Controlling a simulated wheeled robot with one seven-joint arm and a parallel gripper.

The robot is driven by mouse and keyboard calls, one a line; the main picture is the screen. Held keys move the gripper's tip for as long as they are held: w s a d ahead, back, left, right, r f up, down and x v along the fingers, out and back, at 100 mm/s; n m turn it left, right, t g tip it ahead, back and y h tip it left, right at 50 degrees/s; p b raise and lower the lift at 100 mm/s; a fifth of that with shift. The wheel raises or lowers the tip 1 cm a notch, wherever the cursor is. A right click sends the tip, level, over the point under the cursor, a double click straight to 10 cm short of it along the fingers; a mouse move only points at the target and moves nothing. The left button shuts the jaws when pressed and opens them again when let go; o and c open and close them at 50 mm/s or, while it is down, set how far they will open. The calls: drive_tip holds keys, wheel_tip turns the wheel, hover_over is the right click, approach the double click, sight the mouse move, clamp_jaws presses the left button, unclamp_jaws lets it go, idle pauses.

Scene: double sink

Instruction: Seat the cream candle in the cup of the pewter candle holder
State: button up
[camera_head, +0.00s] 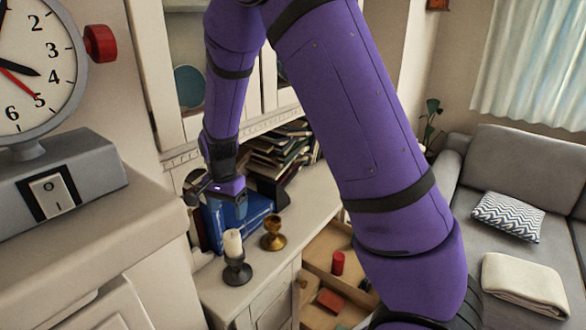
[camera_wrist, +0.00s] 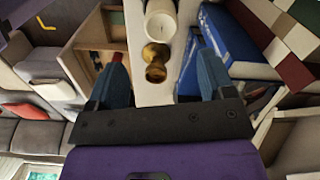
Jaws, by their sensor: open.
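The cream candle (camera_head: 232,243) stands upright at the dark pewter candle holder (camera_head: 237,271) on the cabinet top. Its lower end meets the holder's cup, and no gap shows between them. In the wrist view the candle (camera_wrist: 161,22) shows at the top edge, beyond the fingertips; I cannot make out the pewter holder there. My gripper (camera_head: 222,204) is above and behind the candle, apart from it. In the wrist view my gripper (camera_wrist: 163,62) has its two blue fingers wide apart with nothing held between them.
A brass candle holder (camera_head: 273,235) stands close to the right of the pewter one. A blue box or book (camera_head: 252,217) and stacked books (camera_head: 278,152) are behind. An open drawer (camera_head: 325,285) with red items lies below right. A large scale (camera_head: 75,180) stands left.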

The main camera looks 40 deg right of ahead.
drive_tip(key=s+d+r+n+t+y, duration=0.1)
drive_tip(key=s+d+r+n+t, duration=0.2)
drive_tip(key=s+r, duration=0.75)
drive_tip(key=s+d+r+n+t, duration=0.1)
drive_tip(key=s+d+r+n, duration=0.2)
drive_tip(key=s+r+n, duration=0.7)
drive_tip(key=s+r+m+t+h, duration=0.1)
drive_tip(key=s+r, duration=0.4)
drive_tip(key=s, duration=0.3)
drive_tip(key=shift+s+d+m, duration=0.3)
drive_tip(key=shift+d, duration=0.15)
